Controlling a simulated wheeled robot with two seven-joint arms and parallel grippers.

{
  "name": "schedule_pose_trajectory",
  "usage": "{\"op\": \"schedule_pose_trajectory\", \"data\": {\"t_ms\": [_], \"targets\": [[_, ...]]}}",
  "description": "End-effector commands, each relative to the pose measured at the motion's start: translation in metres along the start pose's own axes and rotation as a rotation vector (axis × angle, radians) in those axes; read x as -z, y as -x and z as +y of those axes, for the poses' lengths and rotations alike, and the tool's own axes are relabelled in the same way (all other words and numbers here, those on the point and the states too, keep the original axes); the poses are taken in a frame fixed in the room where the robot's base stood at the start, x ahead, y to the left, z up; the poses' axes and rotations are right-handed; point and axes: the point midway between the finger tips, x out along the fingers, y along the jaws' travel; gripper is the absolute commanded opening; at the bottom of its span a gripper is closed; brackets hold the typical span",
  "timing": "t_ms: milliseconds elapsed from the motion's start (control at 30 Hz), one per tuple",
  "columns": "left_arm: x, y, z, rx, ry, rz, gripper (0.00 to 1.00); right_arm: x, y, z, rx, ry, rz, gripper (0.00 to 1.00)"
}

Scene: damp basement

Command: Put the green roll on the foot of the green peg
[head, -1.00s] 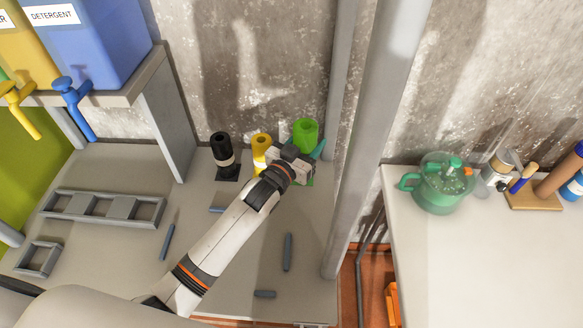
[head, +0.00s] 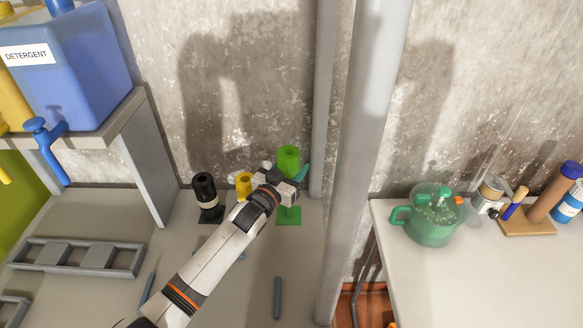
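The green roll (head: 288,157) is an upright bright green cylinder with a hole in its top, near the back wall. My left gripper (head: 284,178) is around it, with a teal finger showing at its right side. The roll appears to be held between the fingers, its lower part hidden by the gripper. The green square foot (head: 289,216) of the green peg lies on the table below and slightly in front of the gripper. The peg's shaft is hidden or cannot be made out. My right gripper is not in view.
Left of the gripper stand a yellow roll (head: 244,183) and a black roll (head: 204,187) with a pale band below it. A grey tray (head: 133,263) and loose grey bars lie nearer. A grey post (head: 357,160) rises at right, before a table with a green pot (head: 433,222).

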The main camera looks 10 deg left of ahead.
Motion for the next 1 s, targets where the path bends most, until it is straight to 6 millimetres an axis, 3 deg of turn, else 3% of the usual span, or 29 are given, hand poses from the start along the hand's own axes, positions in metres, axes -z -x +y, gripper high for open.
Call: {"op": "schedule_pose_trajectory", "data": {"t_ms": [533, 1000], "targets": [[0.048, 0.000, 0.000, 0.000, -0.001, -0.002, 0.22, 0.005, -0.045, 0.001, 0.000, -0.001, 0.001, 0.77], [0.080, 0.000, 0.000, 0.000, 0.000, -0.002, 0.22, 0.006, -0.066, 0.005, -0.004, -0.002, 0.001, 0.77]]}}
